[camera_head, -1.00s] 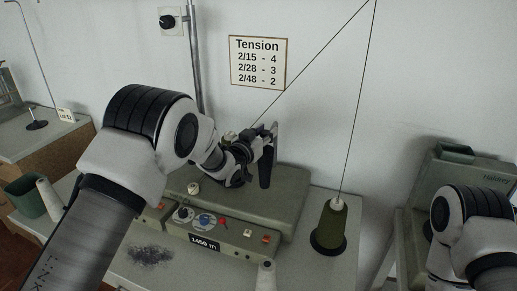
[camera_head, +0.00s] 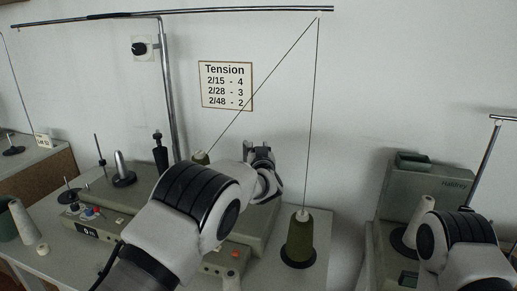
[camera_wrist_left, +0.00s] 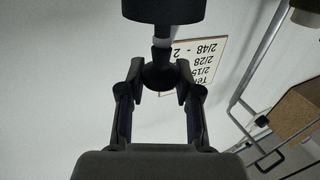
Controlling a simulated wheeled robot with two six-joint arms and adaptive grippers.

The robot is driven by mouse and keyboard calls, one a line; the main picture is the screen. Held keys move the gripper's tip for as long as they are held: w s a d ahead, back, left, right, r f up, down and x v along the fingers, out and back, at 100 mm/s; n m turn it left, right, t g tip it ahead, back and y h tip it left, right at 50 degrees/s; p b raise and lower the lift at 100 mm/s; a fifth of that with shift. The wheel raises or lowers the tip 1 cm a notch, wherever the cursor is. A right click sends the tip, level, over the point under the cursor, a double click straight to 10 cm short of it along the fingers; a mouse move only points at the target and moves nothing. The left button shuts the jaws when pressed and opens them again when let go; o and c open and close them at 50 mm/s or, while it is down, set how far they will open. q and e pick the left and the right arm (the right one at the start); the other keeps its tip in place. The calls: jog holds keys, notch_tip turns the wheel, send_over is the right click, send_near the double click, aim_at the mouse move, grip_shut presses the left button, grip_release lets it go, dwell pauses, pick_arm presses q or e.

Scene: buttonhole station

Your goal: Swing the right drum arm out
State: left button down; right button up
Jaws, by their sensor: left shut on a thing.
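My left gripper (camera_head: 262,155) is above the back of the right winding unit, in front of the wall. In the left wrist view, its fingers (camera_wrist_left: 160,78) are closed around a dark rounded knob (camera_wrist_left: 158,73). A pale neck joins the knob to a thick black cylinder (camera_wrist_left: 163,10); this looks like the right drum arm. In the head view my left arm hides most of that arm and much of the unit's front. A similar black arm (camera_head: 160,152) stands upright on the left unit. My right arm enters at the lower right; its gripper is out of view.
An olive yarn cone (camera_head: 300,243) stands right of the unit, its thread rising to the overhead bar (camera_head: 180,14). A metal pole (camera_head: 167,90) stands behind. A grey-green machine (camera_head: 428,190) is at the right.

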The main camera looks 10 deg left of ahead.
pick_arm(q)
jog(key=shift+a, duration=0.1)
jog(key=c, duration=1.1)
grip_release()
jog(key=o, duration=0.3)
jog(key=shift+w, duration=0.1)
jog(key=shift+o, duration=0.2)
jog(key=shift+a, duration=0.15)
notch_tip(320, 180, up, 10)
jog(key=shift+f, duration=0.15)
jog(key=shift+w, duration=0.1)
